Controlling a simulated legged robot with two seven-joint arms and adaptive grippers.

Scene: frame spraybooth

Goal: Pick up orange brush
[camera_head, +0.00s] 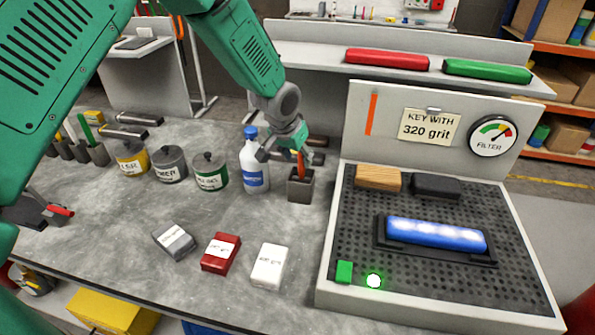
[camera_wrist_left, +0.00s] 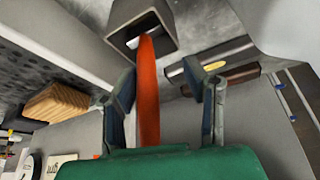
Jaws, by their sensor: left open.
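The orange brush (camera_head: 301,162) stands upright in a square grey holder (camera_head: 300,189) on the grey bench, just right of a white bottle with a blue cap. Its lower end is hidden in the holder. My left gripper (camera_head: 288,148) is open at the brush handle, above the holder. In the left wrist view, the brush handle (camera_wrist_left: 148,95) runs between the two open fingers (camera_wrist_left: 160,88), nearer the left finger, and into the holder's mouth (camera_wrist_left: 142,30). Whether it touches that finger is unclear. My right gripper is not in view.
The white bottle (camera_head: 254,164) stands close to the left gripper. Several labelled cans, one green-banded (camera_head: 209,172), stand left of it. Grey, red (camera_head: 221,252) and white blocks lie in front. A perforated tray (camera_head: 440,275) with a blue-lit bar is at right.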

